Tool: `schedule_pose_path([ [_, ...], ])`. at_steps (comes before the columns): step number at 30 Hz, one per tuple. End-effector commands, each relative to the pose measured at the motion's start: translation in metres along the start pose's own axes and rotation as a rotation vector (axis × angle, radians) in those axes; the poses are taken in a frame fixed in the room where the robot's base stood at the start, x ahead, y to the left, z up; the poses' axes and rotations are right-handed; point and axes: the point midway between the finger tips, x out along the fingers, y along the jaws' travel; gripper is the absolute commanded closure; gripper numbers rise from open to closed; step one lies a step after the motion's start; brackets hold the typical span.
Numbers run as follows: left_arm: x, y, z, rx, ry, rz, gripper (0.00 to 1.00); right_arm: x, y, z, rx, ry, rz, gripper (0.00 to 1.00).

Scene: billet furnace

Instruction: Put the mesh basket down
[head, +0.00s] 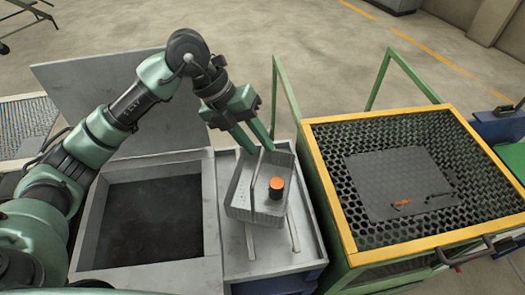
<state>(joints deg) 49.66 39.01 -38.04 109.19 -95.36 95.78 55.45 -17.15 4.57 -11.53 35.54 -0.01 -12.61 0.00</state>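The grey mesh basket (254,213) is over the grey metal top (232,262), between the dark open tank and the yellow-framed table. A dark cylinder with an orange top (276,187) stands in it. My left gripper (262,151) points down at the basket's far end. Its two fingers show a gap, and their tips are at the basket's far rim. I cannot tell whether they clamp it. Two thin rails (293,230) show near the basket; whether its underside touches them is hidden. My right gripper is not in view.
An open tank (153,222) with a dark inside is on the left, its grey lid (115,90) raised behind. On the right, a yellow-framed mesh table (378,127) carries a dark plate (390,180) with small orange and black tools. Green posts rise behind it.

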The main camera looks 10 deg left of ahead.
Motion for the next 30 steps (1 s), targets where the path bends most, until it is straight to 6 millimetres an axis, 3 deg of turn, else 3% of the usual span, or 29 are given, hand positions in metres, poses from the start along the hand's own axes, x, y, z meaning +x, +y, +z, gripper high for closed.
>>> schedule_pose_path([
  [6,-0.048,0.002,0.001,-0.001,-0.006,0.001,0.69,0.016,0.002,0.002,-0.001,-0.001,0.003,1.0],
  [12,-0.078,0.001,0.001,-0.001,-0.004,0.001,0.69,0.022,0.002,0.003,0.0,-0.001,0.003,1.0],
  [18,-0.088,0.0,0.0,-0.002,-0.001,0.0,0.69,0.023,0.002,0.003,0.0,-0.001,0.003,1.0],
  [30,-0.088,0.0,0.0,-0.001,0.0,0.0,0.69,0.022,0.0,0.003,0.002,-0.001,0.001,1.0],
])
